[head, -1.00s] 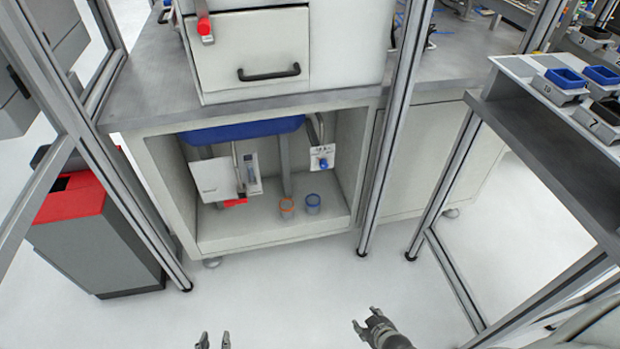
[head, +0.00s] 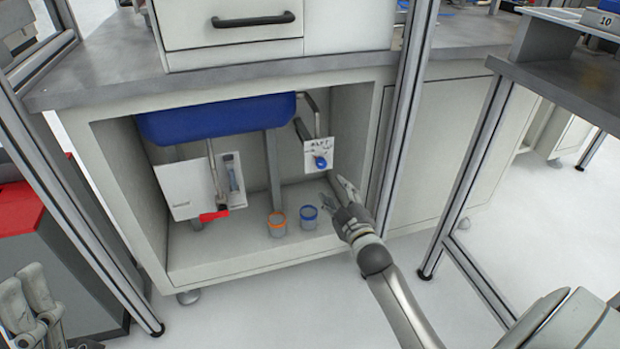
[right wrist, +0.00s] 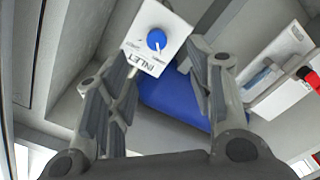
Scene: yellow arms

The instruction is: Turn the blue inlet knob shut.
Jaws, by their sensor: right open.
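The blue inlet knob (head: 320,162) sits on a small white panel (head: 316,148) inside the open cabinet, at its right side. In the right wrist view the knob (right wrist: 156,40) shows on the panel lettered INLET, with a white pointer mark, ahead of and between the fingers. My right gripper (head: 334,190) is open and empty at the cabinet opening, just below and to the right of the knob, not touching it. The right wrist view shows its two fingers (right wrist: 158,85) spread wide. My left gripper (head: 38,305) is at the lower left, away from the cabinet; its finger opening is unclear.
A blue basin (head: 217,118) hangs under the worktop. An orange-rimmed cup (head: 277,224) and a blue-rimmed cup (head: 309,217) stand on the cabinet floor. A red lever (head: 214,215) is by the left white panel. A frame post (head: 405,120) stands right of the opening.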

